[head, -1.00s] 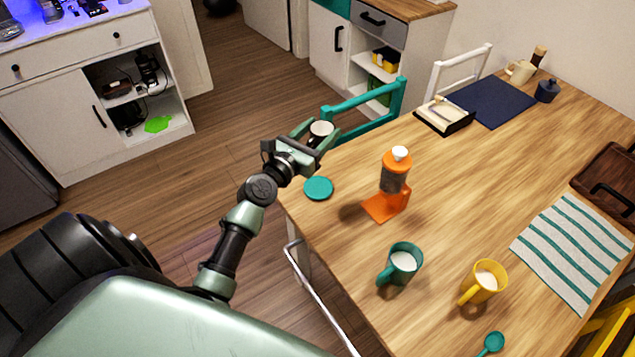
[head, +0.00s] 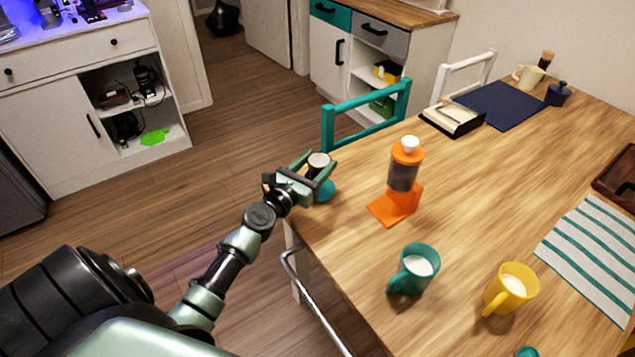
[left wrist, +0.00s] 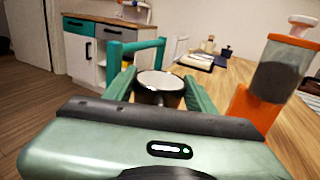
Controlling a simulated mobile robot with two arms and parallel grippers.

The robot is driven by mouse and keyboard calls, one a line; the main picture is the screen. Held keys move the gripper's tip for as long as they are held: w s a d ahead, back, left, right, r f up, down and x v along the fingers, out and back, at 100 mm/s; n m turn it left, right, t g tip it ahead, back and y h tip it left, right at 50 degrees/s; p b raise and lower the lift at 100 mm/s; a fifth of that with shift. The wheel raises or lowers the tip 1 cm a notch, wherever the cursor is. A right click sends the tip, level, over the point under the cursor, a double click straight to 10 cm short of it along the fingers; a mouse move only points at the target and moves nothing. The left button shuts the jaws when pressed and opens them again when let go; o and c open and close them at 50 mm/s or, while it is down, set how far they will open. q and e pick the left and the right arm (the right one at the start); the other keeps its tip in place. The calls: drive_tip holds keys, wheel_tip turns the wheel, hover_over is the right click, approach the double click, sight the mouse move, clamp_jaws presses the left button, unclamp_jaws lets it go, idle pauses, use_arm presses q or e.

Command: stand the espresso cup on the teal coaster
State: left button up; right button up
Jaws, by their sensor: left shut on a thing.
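The espresso cup (head: 318,161) is dark with a pale inside and is upright between the fingers of my left gripper (head: 318,167). The left gripper is shut on it. In the left wrist view the cup (left wrist: 158,84) sits between the two green fingers. The teal coaster (head: 325,191) lies at the table's near left edge. In the head view it shows just below the cup, partly hidden by the gripper. I cannot tell how far the cup is above it. My right gripper is not in view.
An orange grinder-like dispenser (head: 404,178) stands right of the coaster. A teal mug (head: 414,270) and a yellow mug (head: 511,290) stand nearer. A teal chair (head: 365,105) is behind the gripper. The middle of the wooden table (head: 470,190) is clear.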

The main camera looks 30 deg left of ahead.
use_arm(q)
wheel_tip(320, 180, down, 4)
drive_tip(key=b, duration=0.3)
drive_tip(key=shift+f+b, duration=0.2)
drive_tip(key=shift+b, duration=0.15)
drive_tip(key=shift+r, duration=0.15)
drive_tip(key=o, duration=1.4)
drive_tip(key=shift+o, duration=0.2)
